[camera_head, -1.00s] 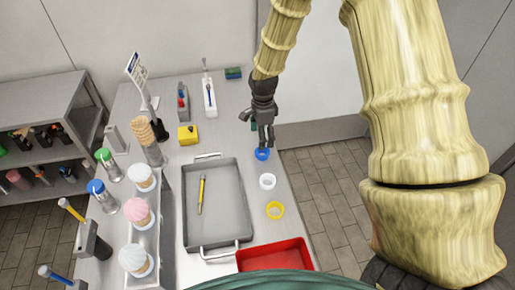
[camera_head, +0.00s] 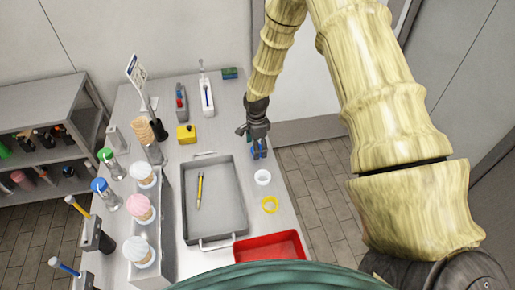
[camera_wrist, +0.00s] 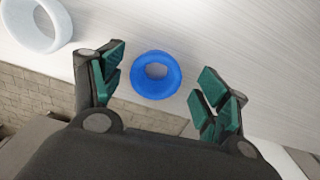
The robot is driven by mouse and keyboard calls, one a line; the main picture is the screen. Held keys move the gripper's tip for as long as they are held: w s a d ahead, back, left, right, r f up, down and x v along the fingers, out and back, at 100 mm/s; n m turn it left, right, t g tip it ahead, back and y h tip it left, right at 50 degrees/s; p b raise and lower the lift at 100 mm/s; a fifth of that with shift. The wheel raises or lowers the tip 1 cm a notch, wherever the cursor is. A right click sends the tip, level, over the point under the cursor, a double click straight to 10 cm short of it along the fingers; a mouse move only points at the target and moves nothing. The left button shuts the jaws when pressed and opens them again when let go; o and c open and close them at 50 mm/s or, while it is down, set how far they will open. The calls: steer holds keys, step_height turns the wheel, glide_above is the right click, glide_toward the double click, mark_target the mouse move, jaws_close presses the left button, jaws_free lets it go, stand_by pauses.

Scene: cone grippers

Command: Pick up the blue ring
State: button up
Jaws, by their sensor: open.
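The blue ring (camera_wrist: 157,91) lies on the grey table near its right edge. In the wrist view it sits between the two green-padded fingers of my gripper (camera_wrist: 160,80), with a visible gap on each side. In the head view my gripper (camera_head: 258,152) points down over the ring and is open and empty. Only a little of the blue ring (camera_head: 254,154) shows there, behind the fingers. From these views I cannot tell exactly how far the fingertips are above the table.
A white ring (camera_head: 263,182) and a yellow ring (camera_head: 264,209) lie nearer on the table. A grey tray (camera_head: 233,231) with a yellow pencil (camera_head: 199,190) is to the left. A red tray (camera_head: 270,246) is in front. The table's right edge is close to the blue ring.

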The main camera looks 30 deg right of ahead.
steer(key=shift+s+f, duration=0.25)
steer(key=shift+f, duration=0.1)
steer(key=shift+w+f, duration=0.1)
steer(key=shift+f, duration=0.05)
steer(key=c, duration=0.9)
steer(key=shift+r, duration=0.2)
